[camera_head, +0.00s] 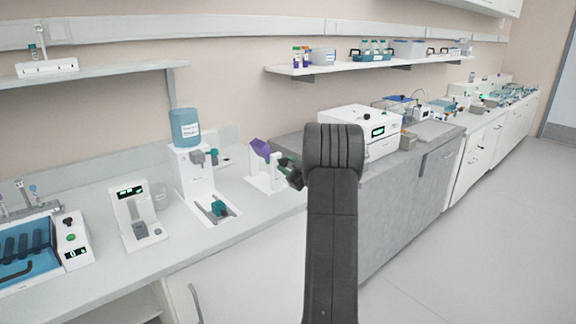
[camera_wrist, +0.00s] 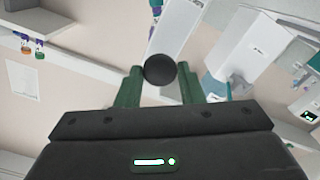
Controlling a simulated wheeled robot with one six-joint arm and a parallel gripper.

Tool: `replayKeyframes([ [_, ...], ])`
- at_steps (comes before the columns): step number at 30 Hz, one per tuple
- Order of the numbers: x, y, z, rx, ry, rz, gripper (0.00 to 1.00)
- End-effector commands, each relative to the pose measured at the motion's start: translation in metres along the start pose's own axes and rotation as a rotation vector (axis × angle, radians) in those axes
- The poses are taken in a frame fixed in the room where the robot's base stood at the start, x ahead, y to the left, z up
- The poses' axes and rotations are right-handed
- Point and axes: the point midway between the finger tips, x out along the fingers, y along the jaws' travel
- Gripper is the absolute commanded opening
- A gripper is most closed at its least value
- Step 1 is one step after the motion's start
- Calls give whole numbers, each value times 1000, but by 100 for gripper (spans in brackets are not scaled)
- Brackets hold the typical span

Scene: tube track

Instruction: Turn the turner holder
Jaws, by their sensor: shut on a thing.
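The turner holder appears to be the white stand (camera_head: 266,180) with a tilted purple holder (camera_head: 261,148) on top, on the bench left of my arm in the head view. My gripper (camera_head: 291,172) is at its right side, partly hidden by my dark arm. In the wrist view, my gripper's green fingers (camera_wrist: 160,72) stand on both sides of a round black knob (camera_wrist: 161,69) and are shut on it. The knob's link to the stand is hidden in both views.
A dispenser stand (camera_head: 196,178) with a blue bottle (camera_head: 185,127) is just left of the holder. A white instrument (camera_head: 365,122) stands on the grey cabinet at right. A wall shelf (camera_head: 330,68) hangs above. Open floor (camera_head: 490,240) lies at right.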

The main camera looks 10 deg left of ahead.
Motion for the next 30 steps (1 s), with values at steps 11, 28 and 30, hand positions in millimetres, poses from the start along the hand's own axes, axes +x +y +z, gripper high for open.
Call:
replayKeyframes([
  [11, 0, -1, 2, 9, -4, 0, 11],
  [28, -7, 0, 1, 6, -2, 1, 55],
  [30, -16, 0, 2, 7, -2, 2, 55],
])
